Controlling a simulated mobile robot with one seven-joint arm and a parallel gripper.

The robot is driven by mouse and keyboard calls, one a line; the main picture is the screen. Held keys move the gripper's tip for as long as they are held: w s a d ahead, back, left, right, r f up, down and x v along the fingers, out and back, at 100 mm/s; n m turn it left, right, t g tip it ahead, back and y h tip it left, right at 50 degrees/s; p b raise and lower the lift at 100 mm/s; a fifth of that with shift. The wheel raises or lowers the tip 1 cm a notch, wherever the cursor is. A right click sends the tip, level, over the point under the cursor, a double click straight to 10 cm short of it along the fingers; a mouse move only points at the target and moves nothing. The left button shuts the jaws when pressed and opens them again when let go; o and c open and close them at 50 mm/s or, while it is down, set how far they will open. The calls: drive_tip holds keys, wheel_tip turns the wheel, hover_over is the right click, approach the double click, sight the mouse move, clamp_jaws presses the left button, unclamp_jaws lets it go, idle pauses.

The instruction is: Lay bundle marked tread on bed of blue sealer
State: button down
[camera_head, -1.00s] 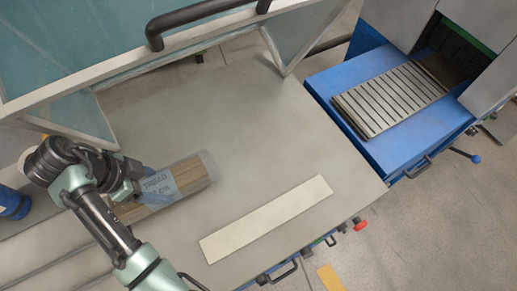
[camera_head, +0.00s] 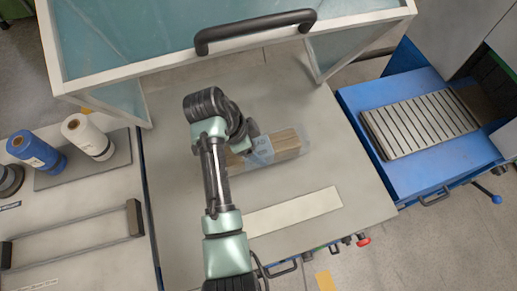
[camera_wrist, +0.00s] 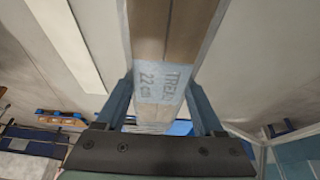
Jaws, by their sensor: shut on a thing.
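The bundle marked tread (camera_head: 287,143) is a clear-wrapped pack of brown wood strips with a pale blue label. In the wrist view the bundle (camera_wrist: 180,25) lies between both fingers, its label reading "TREA…" and "22 cm".
A pale flat strip (camera_head: 293,212) lies on the grey table (camera_head: 190,245) in front of the bundle. A glazed frame with a black handle (camera_head: 255,30) stands behind. Blue (camera_head: 35,150) and white (camera_head: 88,137) spools stand on the left bench. A gap separates table and sealer.

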drive_tip(key=shift+w+d, duration=0.1)
drive_tip(key=shift+d, duration=0.15)
drive_tip(key=shift+f, duration=0.4)
drive_tip(key=shift+f+p, duration=0.4)
drive_tip(key=shift+f, duration=0.95)
drive_tip(key=shift+f, duration=0.2)
unclamp_jaws()
